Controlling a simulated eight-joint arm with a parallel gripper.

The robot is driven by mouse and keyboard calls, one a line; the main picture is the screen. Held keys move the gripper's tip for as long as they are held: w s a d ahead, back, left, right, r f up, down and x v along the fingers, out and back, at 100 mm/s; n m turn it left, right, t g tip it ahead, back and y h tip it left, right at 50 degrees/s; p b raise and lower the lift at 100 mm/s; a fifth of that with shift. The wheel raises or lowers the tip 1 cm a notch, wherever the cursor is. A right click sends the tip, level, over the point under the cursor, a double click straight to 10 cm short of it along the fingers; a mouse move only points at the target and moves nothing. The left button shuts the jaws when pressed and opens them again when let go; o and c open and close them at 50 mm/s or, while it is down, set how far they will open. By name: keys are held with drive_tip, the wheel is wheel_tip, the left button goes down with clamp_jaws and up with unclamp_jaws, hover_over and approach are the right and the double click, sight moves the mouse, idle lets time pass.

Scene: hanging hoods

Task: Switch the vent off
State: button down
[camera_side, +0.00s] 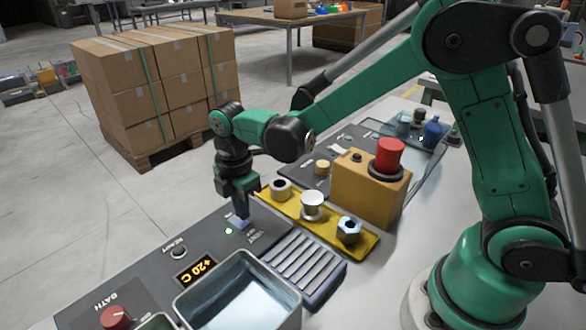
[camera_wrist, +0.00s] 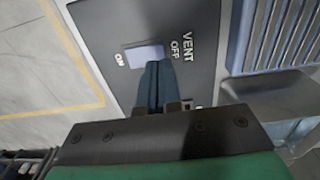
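The vent switch is a pale rocker (camera_wrist: 144,53) on a dark panel, with ON printed to its left and OFF and VENT to its right in the wrist view. In the side view the rocker (camera_side: 236,222) shows just below my gripper. My gripper (camera_wrist: 158,64) points down at the panel, its two fingers together with nothing seen between them. The fingertips overlap the OFF-side end of the rocker in the wrist view; I cannot tell whether they touch it. The rocker's tilt is unclear.
A ribbed grille (camera_side: 305,265) and a metal basin (camera_side: 240,298) lie near the switch. A yellow tray (camera_side: 325,228) holds a nut and round parts. Behind it stands a yellow box (camera_side: 365,190) with a red button (camera_side: 387,155). A +20 C display (camera_side: 195,271) is at left.

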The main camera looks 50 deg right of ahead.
drive_tip(key=shift+f, duration=1.1)
idle(0.4)
drive_tip(key=shift+r, duration=3.55)
drive_tip(key=shift+s+d+r, duration=0.1)
drive_tip(key=shift+r, duration=0.05)
drive_tip(key=s+d+r+m+t, duration=0.4)
drive_tip(key=s+d+m+t, duration=0.3)
drive_tip(key=m, duration=1.1)
drive_tip(key=shift+s+d+r, duration=0.15)
drive_tip(key=shift+s+r, duration=0.15)
drive_tip(key=shift+s, duration=0.9)
